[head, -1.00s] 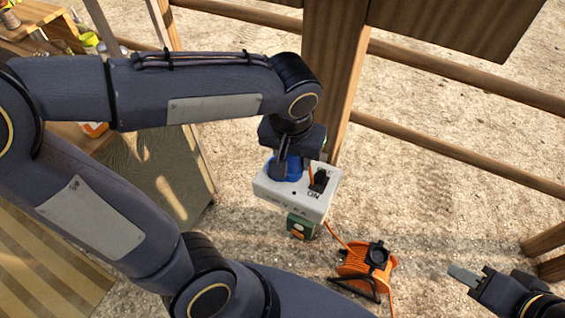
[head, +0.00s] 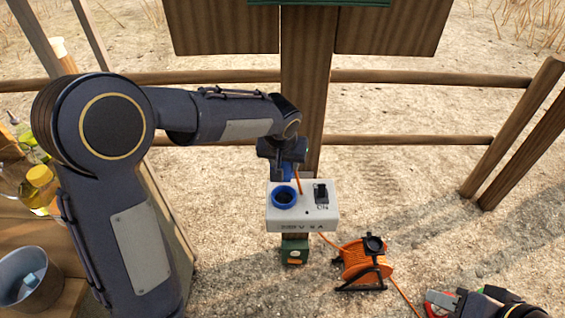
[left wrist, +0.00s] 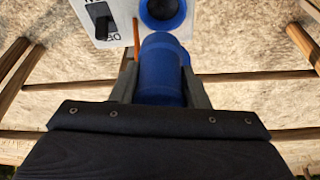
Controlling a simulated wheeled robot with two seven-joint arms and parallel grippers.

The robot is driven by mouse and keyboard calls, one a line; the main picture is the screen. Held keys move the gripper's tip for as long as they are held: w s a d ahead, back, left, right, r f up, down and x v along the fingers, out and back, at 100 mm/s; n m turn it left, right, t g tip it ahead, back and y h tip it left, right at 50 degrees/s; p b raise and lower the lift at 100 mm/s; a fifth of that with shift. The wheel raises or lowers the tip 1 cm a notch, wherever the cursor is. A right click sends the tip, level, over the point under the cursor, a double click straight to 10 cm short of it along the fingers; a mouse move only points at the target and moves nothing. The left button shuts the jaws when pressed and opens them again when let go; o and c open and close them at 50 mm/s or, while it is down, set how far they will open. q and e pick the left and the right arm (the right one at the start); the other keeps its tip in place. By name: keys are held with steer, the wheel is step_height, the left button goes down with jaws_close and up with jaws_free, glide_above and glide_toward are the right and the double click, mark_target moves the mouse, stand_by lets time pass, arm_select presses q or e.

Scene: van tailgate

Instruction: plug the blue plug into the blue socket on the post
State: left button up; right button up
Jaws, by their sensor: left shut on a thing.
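The blue plug (left wrist: 160,72) is gripped between the fingers of my left gripper (left wrist: 160,88), its cord orange. In the head view the plug (head: 288,170) is partly hidden by the left gripper (head: 283,158). The blue socket (head: 285,197) is a round ring with a dark opening on the white box on the post. It shows in the left wrist view (left wrist: 163,10) just beyond the plug's front end. The plug is outside the socket, with a small gap in that view. My right gripper (head: 448,299) is at the bottom right, away from the box; its jaw state is unclear.
The white box (head: 300,214) carries a black switch (head: 321,194) beside the socket. A green box (head: 294,251) hangs below it. An orange cable reel (head: 364,260) stands on the ground to the right. A wooden post (head: 306,90) and rails are behind. A bucket (head: 28,282) stands at left.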

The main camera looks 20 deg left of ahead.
arm_select(q)
steer(key=shift+f+b, duration=3.05)
steer(key=shift+f, duration=1.5)
steer(key=shift+f+b, duration=0.45)
steer(key=shift+b, duration=0.05)
steer(key=o, duration=1.2)
steer(key=shift+o, duration=0.2)
steer(key=shift+s+r, duration=0.1)
steer(key=p+v, duration=0.1)
steer(key=v, duration=0.6)
steer(key=shift+r, duration=0.3)
steer(key=shift+s, duration=0.1)
